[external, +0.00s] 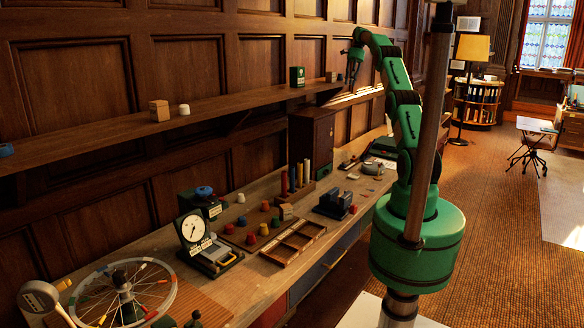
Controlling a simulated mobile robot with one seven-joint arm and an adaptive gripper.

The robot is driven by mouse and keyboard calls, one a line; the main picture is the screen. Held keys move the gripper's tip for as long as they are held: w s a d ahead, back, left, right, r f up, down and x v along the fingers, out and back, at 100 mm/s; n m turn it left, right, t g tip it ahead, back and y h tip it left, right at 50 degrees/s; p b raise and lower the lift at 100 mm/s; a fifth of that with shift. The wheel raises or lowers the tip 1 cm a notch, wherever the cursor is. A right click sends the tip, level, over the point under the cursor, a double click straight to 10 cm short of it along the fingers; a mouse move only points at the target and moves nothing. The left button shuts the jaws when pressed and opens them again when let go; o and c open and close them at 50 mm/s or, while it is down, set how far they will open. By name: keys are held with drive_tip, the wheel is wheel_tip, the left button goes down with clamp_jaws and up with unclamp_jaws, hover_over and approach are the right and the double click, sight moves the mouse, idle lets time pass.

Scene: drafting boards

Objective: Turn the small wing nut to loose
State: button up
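I cannot make out the small wing nut for certain in the external view; it is too small or hidden. A green box with a blue knob on top (204,192) stands on the bench behind a white dial gauge (194,228). My gripper (351,80) hangs fingers down at the right end of the wall shelf, high above the bench and apart from the things on it. It is too small here to show whether its fingers are open or shut. No object shows clearly in it.
The long bench (245,275) carries a spoked wheel (86,296), a divided wooden tray (276,255), coloured knobs, upright rods (284,181) and a blue block device (334,205). Open floor lies right.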

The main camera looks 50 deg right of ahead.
sight(343, 163)
wheel_tip(343, 163, down, 35)
drive_tip(key=d, duration=0.1)
drive_tip(key=shift+s+d, duration=0.2)
drive_tip(key=shift+s, duration=0.1)
drive_tip(key=shift+f, duration=0.1)
drive_tip(key=x, duration=1.3)
drive_tip(key=shift+a+f, duration=0.2)
drive_tip(key=shift+f, duration=0.05)
clamp_jaws()
